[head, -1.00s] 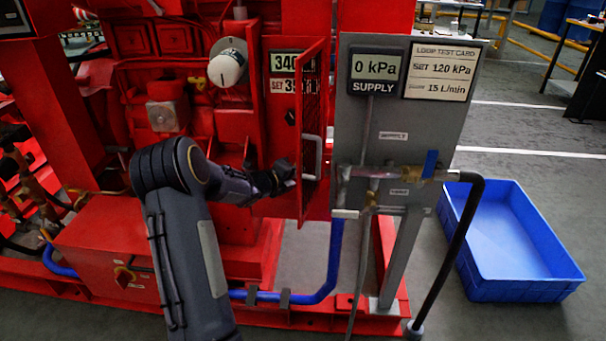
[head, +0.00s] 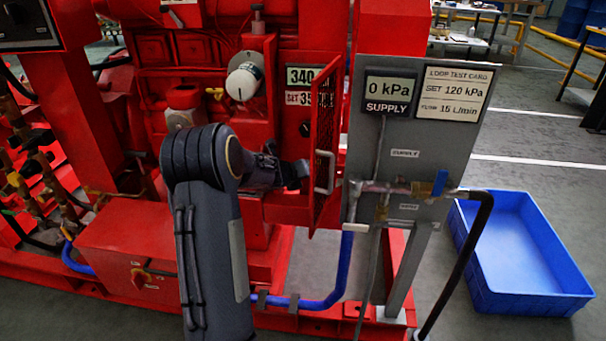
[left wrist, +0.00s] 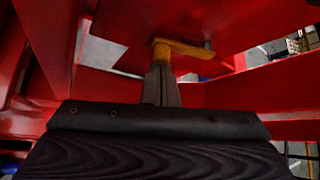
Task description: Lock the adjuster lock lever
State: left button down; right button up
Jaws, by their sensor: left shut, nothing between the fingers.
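A yellow lever (left wrist: 185,48) with a rounded end shows in the left wrist view under a red plate; it appears to be the lock lever. My left gripper (left wrist: 160,70) is shut and empty, its fingertips just below the lever's rounded left end. I cannot tell whether they touch it. In the head view my left gripper (head: 298,171) is beside the open red mesh door (head: 323,130), left of its handle; the lever is not clearly visible there. My right gripper is in neither view.
The door's grey handle (head: 325,172) sticks out close to my left gripper. A grey supply panel (head: 410,135) with pipes and a blue-handled valve (head: 440,182) stands to the right. A blue bin (head: 520,255) lies on the floor, with open floor behind it.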

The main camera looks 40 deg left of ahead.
pick_arm(q)
jog(key=shift+s+a+f, duration=0.1)
jog(key=shift+s+a, duration=0.3)
jog(key=shift+a, duration=0.25)
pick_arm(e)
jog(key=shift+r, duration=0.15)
